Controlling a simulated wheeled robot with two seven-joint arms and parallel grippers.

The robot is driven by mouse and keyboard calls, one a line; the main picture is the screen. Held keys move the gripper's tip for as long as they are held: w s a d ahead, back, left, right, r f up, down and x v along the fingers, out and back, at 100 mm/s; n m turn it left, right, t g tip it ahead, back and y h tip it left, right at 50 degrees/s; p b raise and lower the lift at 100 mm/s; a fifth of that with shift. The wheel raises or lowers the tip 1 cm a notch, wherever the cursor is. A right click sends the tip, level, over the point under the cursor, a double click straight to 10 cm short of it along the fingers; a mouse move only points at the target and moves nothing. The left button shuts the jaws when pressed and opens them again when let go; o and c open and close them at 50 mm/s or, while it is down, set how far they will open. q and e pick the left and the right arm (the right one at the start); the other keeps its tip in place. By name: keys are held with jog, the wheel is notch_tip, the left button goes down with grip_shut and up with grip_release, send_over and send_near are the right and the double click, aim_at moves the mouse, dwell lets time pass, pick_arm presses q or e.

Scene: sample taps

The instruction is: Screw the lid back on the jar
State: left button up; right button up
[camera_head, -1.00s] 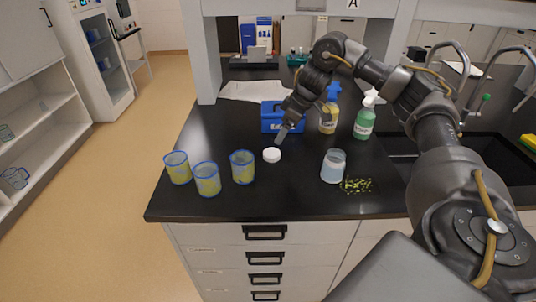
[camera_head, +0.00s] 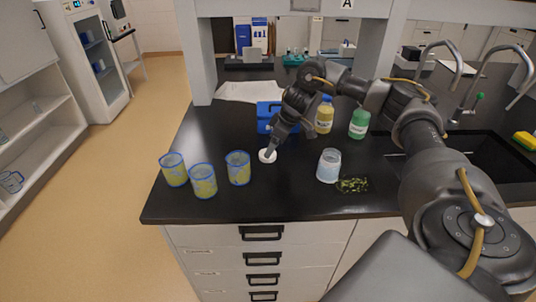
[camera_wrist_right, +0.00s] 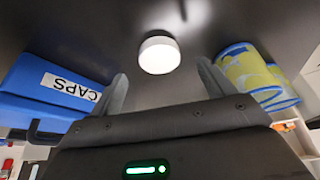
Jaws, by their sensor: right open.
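The white round lid (camera_head: 267,156) lies on the black bench top, and it also shows in the right wrist view (camera_wrist_right: 159,54). My right gripper (camera_head: 270,151) is right at the lid in the head view, partly covering it. In the right wrist view my right gripper (camera_wrist_right: 160,82) is open, and the lid appears just beyond and between its fingertips, not gripped. The open jar (camera_head: 328,166), clear with pale blue contents, stands upright to the right of the lid. My left gripper is in neither view.
Several blue-rimmed cups with yellow patterns, one here (camera_head: 238,168), stand left of the lid. A blue box (camera_head: 266,117) marked CAPS in the wrist view is behind it. A yellow bottle (camera_head: 324,116) and green bottle (camera_head: 359,123) stand behind the jar. A speckled patch (camera_head: 352,185) lies beside the jar.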

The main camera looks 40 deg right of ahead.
jog(key=x, duration=0.4)
jog(key=shift+f+p, duration=0.15)
jog(key=shift+p, duration=0.25)
jog(key=c, duration=1.1)
